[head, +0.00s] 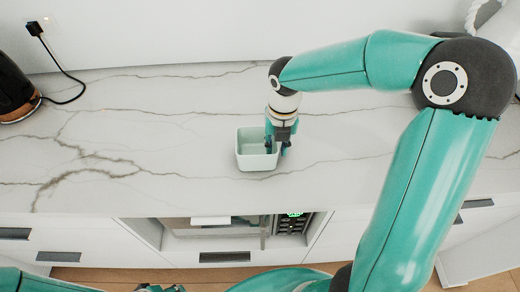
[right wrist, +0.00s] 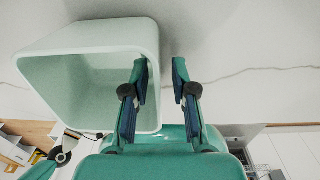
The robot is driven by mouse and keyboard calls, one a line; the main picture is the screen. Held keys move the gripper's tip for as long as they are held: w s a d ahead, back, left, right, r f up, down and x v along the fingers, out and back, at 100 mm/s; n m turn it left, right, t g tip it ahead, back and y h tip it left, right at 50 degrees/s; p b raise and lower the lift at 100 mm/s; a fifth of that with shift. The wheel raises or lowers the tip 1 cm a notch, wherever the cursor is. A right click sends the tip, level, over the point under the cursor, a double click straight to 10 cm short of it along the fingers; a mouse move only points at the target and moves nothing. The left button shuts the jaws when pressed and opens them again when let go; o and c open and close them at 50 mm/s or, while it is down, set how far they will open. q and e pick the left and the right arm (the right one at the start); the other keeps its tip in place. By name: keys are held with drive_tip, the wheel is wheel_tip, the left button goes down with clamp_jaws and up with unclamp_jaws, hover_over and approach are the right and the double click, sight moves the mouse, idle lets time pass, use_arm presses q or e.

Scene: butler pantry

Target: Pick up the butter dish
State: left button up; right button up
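The butter dish (head: 257,150) is a pale mint, square, open-topped container. It appears to stand on the marble counter, and no lid shows on it. It fills the left of the right wrist view (right wrist: 60,42), with its opening facing the camera. My right gripper (head: 277,146) is at the dish's right side, pointing down. In the right wrist view its fingers (right wrist: 161,80) are apart, one inside the dish and one outside, astride the right wall with a gap visible. My left gripper (head: 160,288) barely shows at the bottom edge; its fingers are cut off.
A dark kettle-like appliance (head: 14,92) with a black cord stands at the far left. The marble counter (head: 130,150) is clear around the dish. Below its front edge are white drawers (head: 75,238) and a built-in appliance with a green display (head: 293,215).

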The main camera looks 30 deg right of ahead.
clamp_jaws()
